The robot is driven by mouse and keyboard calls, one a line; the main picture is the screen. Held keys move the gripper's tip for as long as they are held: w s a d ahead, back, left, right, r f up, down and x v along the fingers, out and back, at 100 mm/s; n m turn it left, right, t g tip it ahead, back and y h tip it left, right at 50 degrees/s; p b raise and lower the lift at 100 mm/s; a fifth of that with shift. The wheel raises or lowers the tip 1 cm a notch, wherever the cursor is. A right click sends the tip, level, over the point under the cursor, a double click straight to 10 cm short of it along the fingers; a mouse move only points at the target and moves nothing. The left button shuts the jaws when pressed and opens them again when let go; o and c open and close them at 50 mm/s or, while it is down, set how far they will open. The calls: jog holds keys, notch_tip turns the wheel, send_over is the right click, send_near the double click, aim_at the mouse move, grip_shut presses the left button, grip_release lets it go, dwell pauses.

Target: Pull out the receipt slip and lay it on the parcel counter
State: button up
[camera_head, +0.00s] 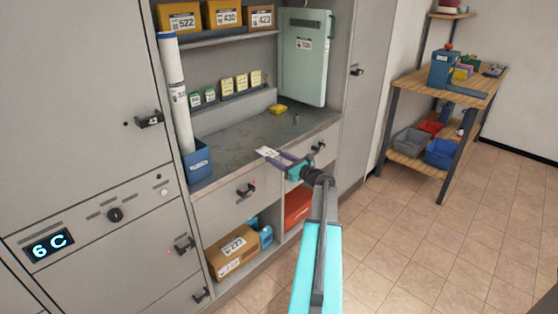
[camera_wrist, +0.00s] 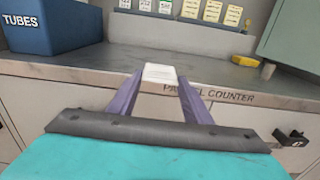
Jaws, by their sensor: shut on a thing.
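The receipt slip (camera_wrist: 160,74) is a small white paper held between the fingertips of my gripper (camera_wrist: 158,88). In the head view the slip (camera_head: 268,153) shows at the tips of my gripper (camera_head: 277,158), at the front edge of the counter. The parcel counter (camera_head: 235,145) is a grey worn surface inside the open bay, with its name on the front edge in the wrist view (camera_wrist: 235,96). My gripper is shut on the slip's near end. Whether the slip touches the counter, I cannot tell.
A blue tubes bin (camera_head: 199,160) with a tall white roll (camera_head: 174,85) stands at the counter's left. A yellow object (camera_head: 278,109) and a small grey piece (camera_head: 296,118) lie towards the back right. A pale green door (camera_head: 305,58) hangs open at right. The counter's middle is clear.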

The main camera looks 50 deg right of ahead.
jog(key=shift+w+f, duration=0.5)
jog(key=shift+w, duration=0.3)
jog(key=o, duration=1.2)
jog(key=shift+s, duration=0.2)
jog(key=shift+s+a, duration=0.15)
jog(key=shift+s, duration=2.25)
jog(key=shift+s+a, duration=0.15)
jog(key=shift+s, duration=2.25)
jog(key=shift+s, duration=0.1)
